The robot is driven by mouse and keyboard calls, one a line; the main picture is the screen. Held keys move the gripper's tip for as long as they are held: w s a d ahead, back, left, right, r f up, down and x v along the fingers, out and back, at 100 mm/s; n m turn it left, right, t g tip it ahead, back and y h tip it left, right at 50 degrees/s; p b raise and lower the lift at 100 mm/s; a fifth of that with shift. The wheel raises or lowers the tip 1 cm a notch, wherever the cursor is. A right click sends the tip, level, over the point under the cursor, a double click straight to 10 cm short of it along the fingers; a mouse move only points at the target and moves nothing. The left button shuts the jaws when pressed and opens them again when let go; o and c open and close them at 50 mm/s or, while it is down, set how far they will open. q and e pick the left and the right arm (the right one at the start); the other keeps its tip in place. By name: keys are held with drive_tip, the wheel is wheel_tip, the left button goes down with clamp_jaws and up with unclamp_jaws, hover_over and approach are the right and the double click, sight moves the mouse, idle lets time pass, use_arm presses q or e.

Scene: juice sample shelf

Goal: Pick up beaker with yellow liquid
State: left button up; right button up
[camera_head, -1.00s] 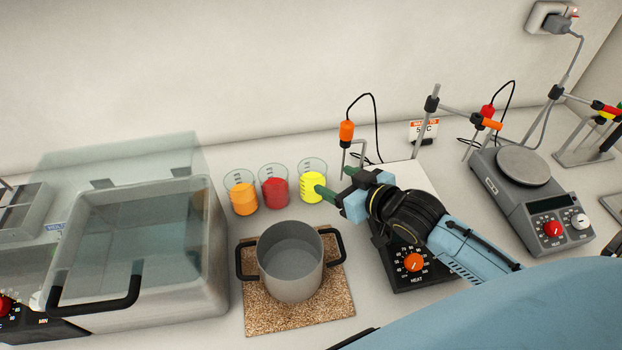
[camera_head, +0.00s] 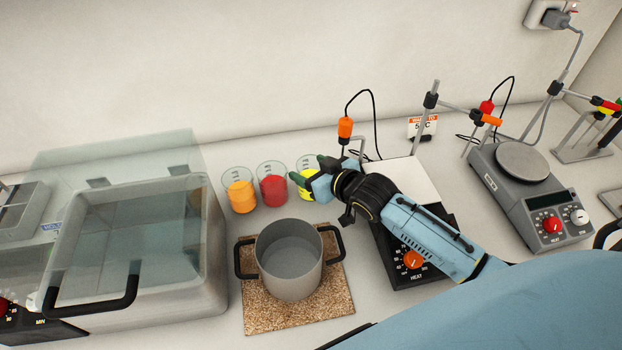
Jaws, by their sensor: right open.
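The beaker with yellow liquid (camera_head: 307,192) stands upright on the counter, at the right end of a row of three beakers. My right gripper (camera_head: 309,172) is open, with its green fingertips at the beaker. The fingers hide much of the beaker's middle and right side; part of its glass rim and some yellow show. I cannot tell whether the fingers touch the glass. My left gripper is not in view.
A red-liquid beaker (camera_head: 272,188) and an orange-liquid beaker (camera_head: 239,193) stand just left. A metal pot (camera_head: 290,270) sits on a cork mat (camera_head: 262,318) in front. A hot plate (camera_head: 415,180) lies under my right arm. A lidded water bath (camera_head: 205,265) stands left.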

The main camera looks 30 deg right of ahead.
drive_tip(key=shift+c, duration=0.5)
drive_tip(key=c, duration=0.7)
drive_tip(key=shift+r, duration=0.2)
